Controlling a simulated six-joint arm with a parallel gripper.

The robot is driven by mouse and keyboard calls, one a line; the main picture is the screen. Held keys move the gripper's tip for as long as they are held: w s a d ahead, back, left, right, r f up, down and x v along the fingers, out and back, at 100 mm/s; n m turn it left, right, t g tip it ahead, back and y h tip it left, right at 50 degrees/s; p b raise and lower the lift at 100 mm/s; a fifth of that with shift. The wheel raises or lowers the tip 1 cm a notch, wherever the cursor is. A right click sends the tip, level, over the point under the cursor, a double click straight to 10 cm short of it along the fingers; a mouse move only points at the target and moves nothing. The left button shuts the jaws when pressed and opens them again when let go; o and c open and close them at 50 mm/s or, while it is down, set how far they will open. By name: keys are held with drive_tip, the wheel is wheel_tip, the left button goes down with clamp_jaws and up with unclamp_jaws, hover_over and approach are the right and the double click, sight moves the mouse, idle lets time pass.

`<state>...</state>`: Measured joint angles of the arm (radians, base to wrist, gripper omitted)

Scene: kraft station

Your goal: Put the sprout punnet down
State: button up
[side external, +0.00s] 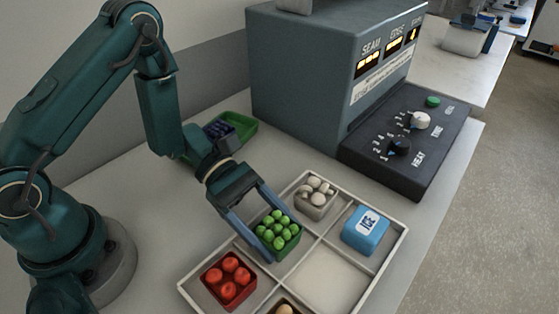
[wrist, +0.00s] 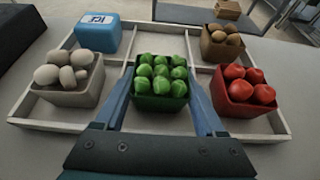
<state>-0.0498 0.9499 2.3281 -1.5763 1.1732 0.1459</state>
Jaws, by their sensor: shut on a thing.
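The sprout punnet (side external: 288,250) is a dark green tub heaped with bright green sprouts. My gripper (side external: 280,244) is shut on it, with one blue finger on each side. In the wrist view the punnet (wrist: 160,102) is upright between the fingers. It is over or in the middle compartment of the tray's row nearer my arm, between the mushroom punnet (side external: 315,209) and the tomato punnet (side external: 230,289). I cannot tell whether its base touches the tray floor. The pale divided tray (side external: 390,256) lies on the bench.
A blue ice box (side external: 363,240) and a brown punnet (wrist: 219,48) fill the far row's ends; its middle compartment (side external: 328,280) is empty. A green crate (side external: 246,132) with dark contents stands behind my arm. A grey sealing machine (side external: 300,80) with a control panel stands at the back.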

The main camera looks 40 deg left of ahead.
drive_tip(key=shift+f, duration=0.1)
drive_tip(key=o, duration=1.1)
